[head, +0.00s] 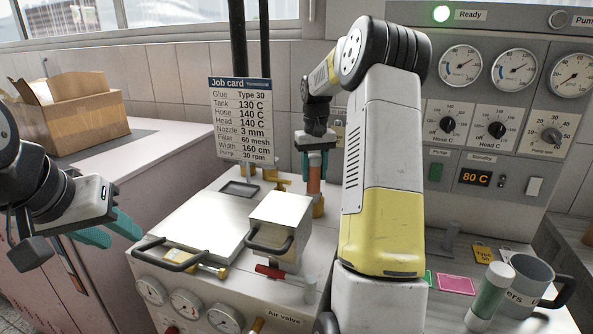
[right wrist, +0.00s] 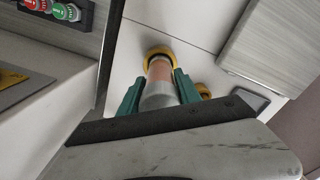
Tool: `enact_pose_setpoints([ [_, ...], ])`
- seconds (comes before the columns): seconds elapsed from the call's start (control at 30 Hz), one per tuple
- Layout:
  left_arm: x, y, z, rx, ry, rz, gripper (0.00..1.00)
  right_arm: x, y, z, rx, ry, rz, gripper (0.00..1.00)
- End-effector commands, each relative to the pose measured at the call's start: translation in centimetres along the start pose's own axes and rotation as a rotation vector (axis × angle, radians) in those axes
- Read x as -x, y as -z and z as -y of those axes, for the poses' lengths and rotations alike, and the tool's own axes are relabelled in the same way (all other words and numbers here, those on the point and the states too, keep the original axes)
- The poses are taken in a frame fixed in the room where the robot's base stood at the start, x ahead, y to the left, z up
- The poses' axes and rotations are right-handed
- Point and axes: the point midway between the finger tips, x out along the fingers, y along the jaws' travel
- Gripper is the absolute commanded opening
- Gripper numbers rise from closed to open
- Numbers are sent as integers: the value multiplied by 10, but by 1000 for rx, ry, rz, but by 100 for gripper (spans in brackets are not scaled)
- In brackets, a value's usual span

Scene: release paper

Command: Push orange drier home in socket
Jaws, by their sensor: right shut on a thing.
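The orange drier (head: 314,184) stands upright on the machine top in the head view, partly covered by my fingers. In the right wrist view the drier (right wrist: 159,72) is a cylinder with an orange band and a grey near end. Its far end meets the yellow ring of the socket (right wrist: 152,52); how deep it sits is hidden. My right gripper (head: 316,163) is shut on the drier from above, and its green fingers (right wrist: 159,88) flank it in the right wrist view. My left gripper (head: 107,231) is open and empty at the left, away from the drier.
A white lidded block (head: 281,221) with a dark handle stands in front of the drier. A job card (head: 241,120) hangs behind it. A red-handled air valve (head: 276,272) is at the front. A mug (head: 528,280) and a green-white tube (head: 489,299) stand at the right.

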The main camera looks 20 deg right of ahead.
Motion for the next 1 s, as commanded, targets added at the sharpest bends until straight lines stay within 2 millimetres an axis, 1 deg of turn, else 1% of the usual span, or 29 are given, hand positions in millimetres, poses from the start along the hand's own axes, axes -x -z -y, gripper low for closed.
enact_pose_setpoints([
  [1.0, 0, 0, 0, 0, 0, 0, 36, -25, 0, 0, 0, 0, -1, 0],
])
